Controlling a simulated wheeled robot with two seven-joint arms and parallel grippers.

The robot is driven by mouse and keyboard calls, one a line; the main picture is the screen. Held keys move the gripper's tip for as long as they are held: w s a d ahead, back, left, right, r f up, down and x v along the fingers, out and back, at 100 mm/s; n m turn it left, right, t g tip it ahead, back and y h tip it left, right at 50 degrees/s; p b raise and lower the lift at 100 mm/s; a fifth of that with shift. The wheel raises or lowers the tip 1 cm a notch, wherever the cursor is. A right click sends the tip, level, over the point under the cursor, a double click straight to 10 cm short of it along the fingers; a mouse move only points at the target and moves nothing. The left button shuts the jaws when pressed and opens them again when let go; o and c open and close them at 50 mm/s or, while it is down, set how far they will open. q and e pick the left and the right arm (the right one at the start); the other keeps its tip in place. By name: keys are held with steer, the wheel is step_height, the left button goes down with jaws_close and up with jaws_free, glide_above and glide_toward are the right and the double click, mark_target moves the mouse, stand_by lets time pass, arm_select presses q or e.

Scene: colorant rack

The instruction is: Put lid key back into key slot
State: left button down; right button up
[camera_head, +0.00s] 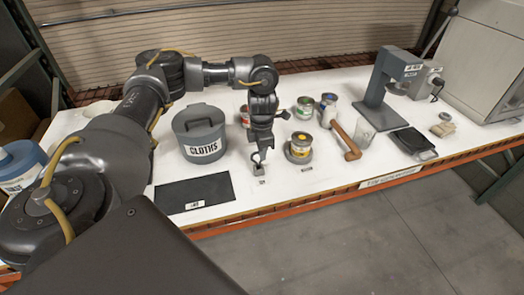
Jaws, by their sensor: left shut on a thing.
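My left gripper (260,155) points straight down over the front part of the white bench. It is shut on the lid key (257,161), a small dark thin piece that is mostly hidden by the fingers. Directly below is the key slot (259,171), a small grey block near the bench's front edge, with a small label in front of it. The key's lower end is close to the block; I cannot tell whether it touches or sits inside it. My right gripper is not in view.
A grey lidded CLOTHS bin (199,133) and a black mat (194,194) are to the left. Paint cans (305,107) stand behind. A grey press (382,85) is farther right.

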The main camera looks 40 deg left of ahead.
arm_select(q)
steer(key=shift+f, duration=0.25)
steer(key=c, duration=1.5)
jaws_free()
steer(key=shift+r, duration=0.1)
step_height(320, 180, up, 11)
steer(key=shift+f, duration=0.15)
steer(key=shift+a, duration=0.1)
